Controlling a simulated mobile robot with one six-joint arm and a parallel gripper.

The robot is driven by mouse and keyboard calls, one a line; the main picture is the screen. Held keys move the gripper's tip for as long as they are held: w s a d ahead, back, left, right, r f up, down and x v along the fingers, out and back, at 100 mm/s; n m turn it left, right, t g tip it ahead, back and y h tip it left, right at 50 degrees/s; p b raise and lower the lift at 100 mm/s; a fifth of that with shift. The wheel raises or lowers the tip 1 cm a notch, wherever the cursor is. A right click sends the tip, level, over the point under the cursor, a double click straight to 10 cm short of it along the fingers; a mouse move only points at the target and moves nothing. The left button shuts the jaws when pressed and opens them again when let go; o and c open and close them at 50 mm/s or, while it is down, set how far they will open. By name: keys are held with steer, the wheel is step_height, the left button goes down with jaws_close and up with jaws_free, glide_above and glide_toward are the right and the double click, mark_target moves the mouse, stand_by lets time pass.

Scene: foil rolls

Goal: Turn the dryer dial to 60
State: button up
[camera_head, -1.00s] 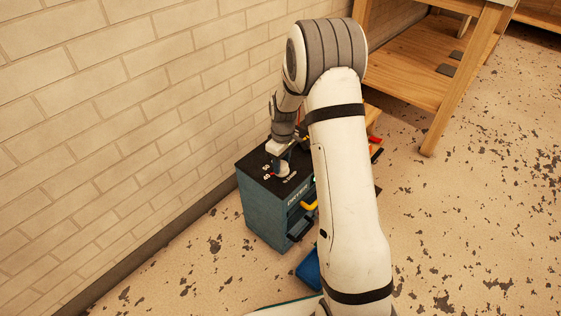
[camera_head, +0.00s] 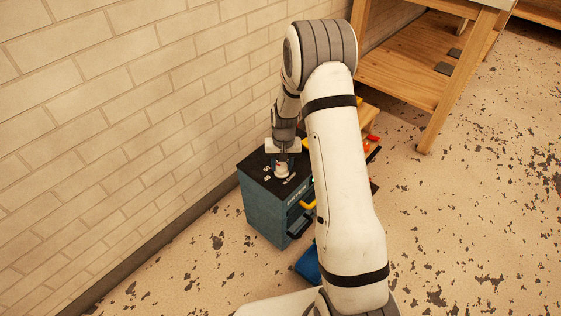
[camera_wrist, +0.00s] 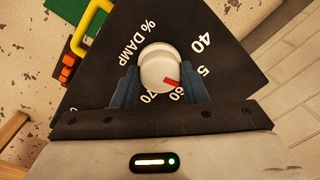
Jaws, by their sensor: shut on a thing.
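The dryer (camera_head: 262,212) is a blue-green cabinet with a black top, standing against the brick wall. Its white round dial (camera_wrist: 158,66) has a red pointer mark (camera_wrist: 172,82) that points at the printed 60 (camera_wrist: 180,94). The numbers 40, 70 and part of 50, and the words "% DAMP", show around it. In the head view the dial (camera_head: 282,171) is partly covered by my gripper (camera_head: 282,163), which points down onto it. In the wrist view the two blue fingers of my gripper (camera_wrist: 159,77) are shut on the dial, one on each side.
A yellow handle (camera_head: 307,202) sticks out from the dryer's front. A blue item (camera_head: 308,264) lies on the floor before it, partly behind my arm. Red and orange items (camera_head: 371,142) are beyond the dryer. A wooden shelf (camera_head: 415,75) stands at the back right. The floor at right is clear.

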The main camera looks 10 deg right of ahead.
mark_target(283, 167)
steer(key=m, duration=0.1)
steer(key=m+p, duration=0.1)
steer(key=m, duration=0.1)
steer(key=shift+s+m, duration=0.3)
steer(key=shift+f+m+p, duration=0.15)
steer(key=shift+m+p, duration=0.55)
steer(key=shift+m, duration=1)
steer(key=o, duration=1)
steer(key=shift+w, duration=0.1)
steer(key=shift+r, duration=0.35)
step_height(283, 167, up, 7)
steer(key=shift+d+r+p, duration=0.1)
steer(key=shift+r+p, duration=0.05)
steer(key=shift+p, duration=0.9)
